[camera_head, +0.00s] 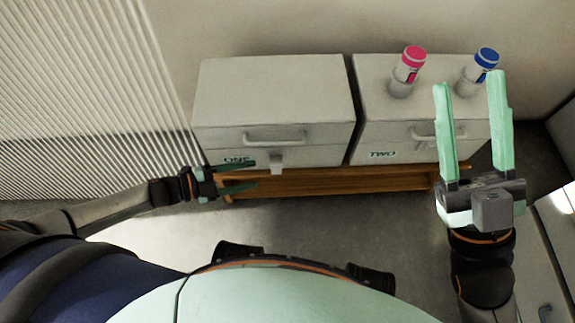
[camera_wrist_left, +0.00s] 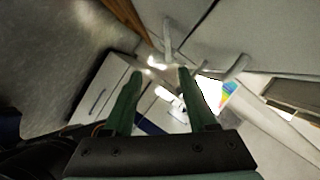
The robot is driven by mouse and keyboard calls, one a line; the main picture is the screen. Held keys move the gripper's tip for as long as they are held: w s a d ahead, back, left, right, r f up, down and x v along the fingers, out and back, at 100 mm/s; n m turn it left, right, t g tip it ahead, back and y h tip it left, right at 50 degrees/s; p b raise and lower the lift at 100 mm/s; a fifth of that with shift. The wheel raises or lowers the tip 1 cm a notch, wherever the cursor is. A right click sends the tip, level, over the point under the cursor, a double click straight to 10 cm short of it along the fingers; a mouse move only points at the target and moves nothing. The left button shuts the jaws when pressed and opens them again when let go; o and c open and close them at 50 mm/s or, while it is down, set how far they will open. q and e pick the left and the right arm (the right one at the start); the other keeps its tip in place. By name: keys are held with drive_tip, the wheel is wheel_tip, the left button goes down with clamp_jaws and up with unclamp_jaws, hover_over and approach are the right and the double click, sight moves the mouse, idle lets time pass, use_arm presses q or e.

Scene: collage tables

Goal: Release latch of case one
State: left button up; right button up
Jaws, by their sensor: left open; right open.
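Case one (camera_head: 270,90) is a pale grey box marked ONE, on the left of a wooden bench in the head view. Its lid looks closed. A bar handle (camera_head: 275,137) crosses its front, and a small pale latch (camera_head: 277,163) hangs below it. My left gripper (camera_head: 256,174) is open and empty just left of the latch, its fingers pointing right. In the left wrist view, a pale prong (camera_wrist_left: 168,38), probably the latch, stands just beyond the open fingertips (camera_wrist_left: 160,73). My right gripper (camera_head: 468,80) is open and empty, raised in front of case two.
Case two (camera_head: 383,120), marked TWO, stands to the right with a narrow gap between. The wooden bench (camera_head: 330,182) edge runs below the cases. A ribbed panel (camera_head: 85,80) is at left.

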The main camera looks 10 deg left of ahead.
sight(276, 165)
use_arm(q)
drive_tip(key=b+x, duration=0.3)
drive_tip(key=x, duration=0.8)
drive_tip(key=shift+d+b, duration=0.15)
drive_tip(key=shift+b, duration=0.15)
drive_tip(key=shift+w, duration=0.15)
